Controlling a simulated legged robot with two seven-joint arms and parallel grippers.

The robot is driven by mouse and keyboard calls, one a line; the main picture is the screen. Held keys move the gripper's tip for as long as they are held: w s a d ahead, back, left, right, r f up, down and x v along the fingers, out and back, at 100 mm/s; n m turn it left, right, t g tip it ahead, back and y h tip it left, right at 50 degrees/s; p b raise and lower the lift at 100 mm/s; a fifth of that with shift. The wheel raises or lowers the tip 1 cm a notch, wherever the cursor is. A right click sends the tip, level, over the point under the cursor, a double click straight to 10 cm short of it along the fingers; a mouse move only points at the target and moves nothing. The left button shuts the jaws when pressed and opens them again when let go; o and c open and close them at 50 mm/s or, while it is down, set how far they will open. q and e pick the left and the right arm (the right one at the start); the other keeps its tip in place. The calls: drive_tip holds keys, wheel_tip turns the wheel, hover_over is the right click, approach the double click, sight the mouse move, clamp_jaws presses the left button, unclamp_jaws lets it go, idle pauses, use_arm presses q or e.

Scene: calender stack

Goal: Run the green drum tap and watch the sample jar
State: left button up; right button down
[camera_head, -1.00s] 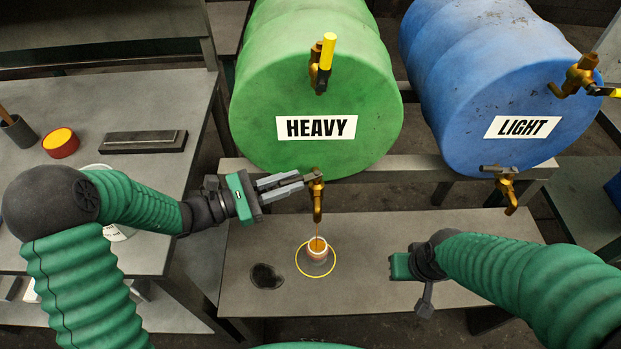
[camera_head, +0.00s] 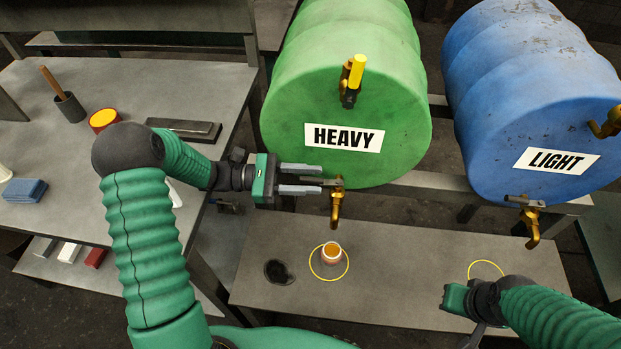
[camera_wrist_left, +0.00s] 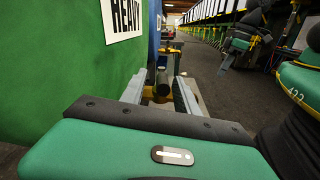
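The green drum (camera_head: 345,95), labelled HEAVY, lies on its side on a stand. Its lower brass tap (camera_head: 336,207) has a grey handle lying sideways, and no stream shows below the spout. The sample jar (camera_head: 331,254) stands upright under the tap inside a yellow ring, with amber liquid visible in its mouth. My left gripper (camera_head: 322,181) is at the tap handle with its fingers apart; the left wrist view shows the brass tap (camera_wrist_left: 160,90) between and beyond the fingers. My right gripper (camera_head: 455,298) is low at the right, its fingers mostly hidden.
A blue drum (camera_head: 530,80), labelled LIGHT, lies to the right with its own lower tap (camera_head: 530,222). Below that is an empty yellow ring (camera_head: 486,268). The bench (camera_head: 400,275) is clear between the rings.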

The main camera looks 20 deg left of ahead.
use_arm(q)
drive_tip(key=shift+s+a, duration=0.1)
wheel_tip(320, 180, up, 4)
drive_tip(key=shift+f+p, duration=0.1)
drive_tip(key=shift+p, duration=0.45)
drive_tip(key=s+d, duration=0.2)
drive_tip(key=s, duration=0.5)
drive_tip(key=s+d+r+p, duration=0.1)
drive_tip(key=s+d, duration=0.2)
drive_tip(key=s, duration=0.4)
drive_tip(key=shift+s+d, duration=0.35)
drive_tip(key=shift+s, duration=0.05)
